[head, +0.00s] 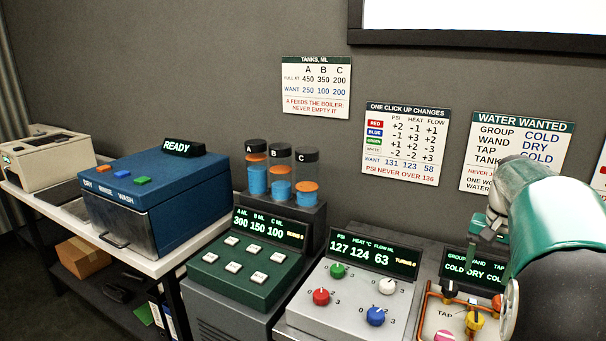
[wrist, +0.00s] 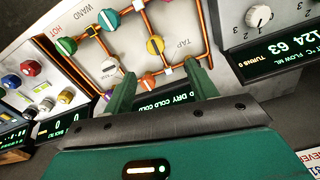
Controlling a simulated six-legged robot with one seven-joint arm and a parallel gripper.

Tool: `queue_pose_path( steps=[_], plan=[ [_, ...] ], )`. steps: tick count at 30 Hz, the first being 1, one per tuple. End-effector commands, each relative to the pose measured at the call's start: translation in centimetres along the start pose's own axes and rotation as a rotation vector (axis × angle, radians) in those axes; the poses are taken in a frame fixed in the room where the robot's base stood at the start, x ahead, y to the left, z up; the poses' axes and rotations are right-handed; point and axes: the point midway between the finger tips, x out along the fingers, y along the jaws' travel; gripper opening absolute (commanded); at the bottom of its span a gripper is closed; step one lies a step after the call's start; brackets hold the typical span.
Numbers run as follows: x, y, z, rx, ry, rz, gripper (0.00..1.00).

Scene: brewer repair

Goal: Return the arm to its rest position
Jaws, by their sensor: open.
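My arm (head: 550,225) reaches in from the right edge of the head view, above the pipe panel at the right. It hides part of that panel and its display. In the wrist view my gripper (wrist: 162,75) has its two green fingers spread apart with nothing between them. It is over the pipe panel (wrist: 112,45), with the fingers in front of the panel's display. Whether the fingers touch the panel cannot be told.
Left of the arm stand the knob console (head: 350,290), reading 127 124 63, and the green button console (head: 240,262), reading 300 150 100. Tank tubes (head: 280,188) stand behind. A blue box (head: 155,195) reads READY. Signs (head: 407,143) hang on the wall.

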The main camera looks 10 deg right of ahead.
Motion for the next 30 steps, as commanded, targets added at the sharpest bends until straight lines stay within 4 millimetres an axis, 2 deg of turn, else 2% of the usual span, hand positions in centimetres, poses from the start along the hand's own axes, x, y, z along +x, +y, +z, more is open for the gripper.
queue_pose_path(
  steps=[6,15,21,24,27,30],
  plan=[
    [-2.1,-4.3,7.0,-0.161,0.088,-0.061,0.57],
    [-2.3,-8.5,18.6,-0.422,0.23,-0.13,0.57],
    [-0.7,-9.5,26.1,-0.595,0.331,-0.164,0.57],
    [0.5,-9.5,29.2,-0.673,0.382,-0.176,0.57],
    [1.6,-9.4,31.3,-0.728,0.419,-0.183,0.57],
    [2.3,-9.3,32.4,-0.758,0.441,-0.186,0.57]
  ],
)
